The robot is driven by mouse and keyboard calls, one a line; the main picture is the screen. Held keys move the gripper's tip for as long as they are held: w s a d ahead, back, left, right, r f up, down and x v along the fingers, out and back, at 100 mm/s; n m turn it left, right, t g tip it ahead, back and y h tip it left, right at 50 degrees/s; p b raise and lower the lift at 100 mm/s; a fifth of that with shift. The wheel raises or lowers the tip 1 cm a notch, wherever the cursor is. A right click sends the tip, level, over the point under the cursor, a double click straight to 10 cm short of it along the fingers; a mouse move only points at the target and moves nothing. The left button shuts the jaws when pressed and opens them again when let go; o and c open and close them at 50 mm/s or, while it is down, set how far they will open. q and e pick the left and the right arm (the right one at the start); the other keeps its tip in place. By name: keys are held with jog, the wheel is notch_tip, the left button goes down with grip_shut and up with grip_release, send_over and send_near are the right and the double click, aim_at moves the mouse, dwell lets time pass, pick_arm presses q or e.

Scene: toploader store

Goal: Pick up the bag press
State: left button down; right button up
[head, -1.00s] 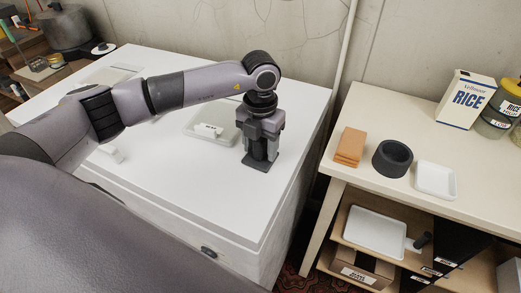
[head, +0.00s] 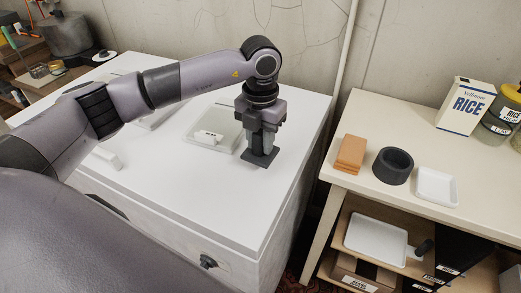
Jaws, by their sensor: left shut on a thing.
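The bag press (head: 258,158) is a dark piece with a flat, square-edged base plate, seen below my left gripper. My left gripper (head: 262,132) points straight down and is shut on the upper part of the press, hiding much of it. The press is upright over the right part of the white chest top (head: 225,205). It looks slightly raised, but I cannot tell the gap clearly. My right gripper is not in view.
A pale lid with a white handle (head: 210,138) lies left of the press. Across a gap, a cream table (head: 445,130) bears an orange-brown block (head: 350,153), a black ring (head: 392,165), a white tray (head: 437,186) and a rice box (head: 466,105).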

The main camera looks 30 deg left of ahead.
pick_arm(q)
notch_tip(320, 180, up, 16)
dwell(0.3)
jog(key=c, duration=1.7)
grip_release()
grip_shut()
jog(key=shift+n, duration=0.3)
jog(key=w+a+f, duration=0.3)
jog(key=a+f, duration=0.1)
jog(key=a, duration=0.1)
jog(key=w+a+f+p, duration=0.1)
jog(key=w+a+f, duration=0.2)
jog(key=a, duration=0.3)
jog(key=w+a+f, duration=0.3)
jog(key=a+f, duration=0.3)
jog(key=shift+w, duration=0.15)
jog(key=shift+f, duration=0.95)
